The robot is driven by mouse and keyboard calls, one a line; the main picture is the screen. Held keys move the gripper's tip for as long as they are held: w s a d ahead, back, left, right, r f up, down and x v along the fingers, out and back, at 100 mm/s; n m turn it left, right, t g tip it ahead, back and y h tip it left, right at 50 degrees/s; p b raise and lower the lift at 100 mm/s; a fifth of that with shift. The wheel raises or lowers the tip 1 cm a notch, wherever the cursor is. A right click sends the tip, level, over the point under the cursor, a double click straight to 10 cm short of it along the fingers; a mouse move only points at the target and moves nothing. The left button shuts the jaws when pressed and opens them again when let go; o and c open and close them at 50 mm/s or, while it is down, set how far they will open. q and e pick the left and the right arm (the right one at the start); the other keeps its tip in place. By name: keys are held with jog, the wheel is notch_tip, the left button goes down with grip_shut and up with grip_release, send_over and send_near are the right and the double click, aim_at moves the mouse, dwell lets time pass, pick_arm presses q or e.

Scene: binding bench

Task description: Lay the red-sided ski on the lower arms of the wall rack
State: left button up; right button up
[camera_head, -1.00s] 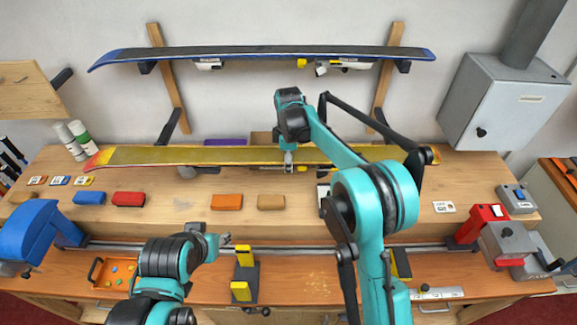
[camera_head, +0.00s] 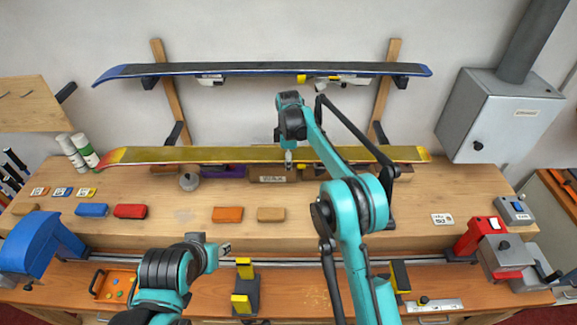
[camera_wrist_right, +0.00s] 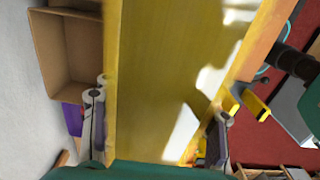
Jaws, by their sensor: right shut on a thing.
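The ski (camera_head: 210,155), yellow underside up with a reddish tip at the left, spans the picture lengthwise above the back of the bench. My right gripper (camera_head: 288,158) is shut on it near its middle; in the right wrist view the yellow ski (camera_wrist_right: 165,75) runs between the fingers. The wall rack has two wooden posts (camera_head: 169,92) with dark lower arms (camera_head: 173,133) and (camera_head: 378,133). The ski's upper edge meets these arms in the picture; I cannot tell whether it touches them. My left gripper (camera_head: 222,248) is low over the front bench, its jaws unclear.
A blue-edged ski (camera_head: 260,68) lies on the rack's upper arms. A cardboard box (camera_head: 272,174) and a grey round item (camera_head: 189,181) stand below the held ski. Coloured blocks (camera_head: 228,214) lie on the bench. A grey cabinet (camera_head: 500,115) hangs at the right.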

jog(key=shift+w+r+p, duration=0.1)
jog(key=shift+w+p, duration=1.3)
jog(key=shift+w, duration=0.65)
jog(key=shift+w, duration=0.1)
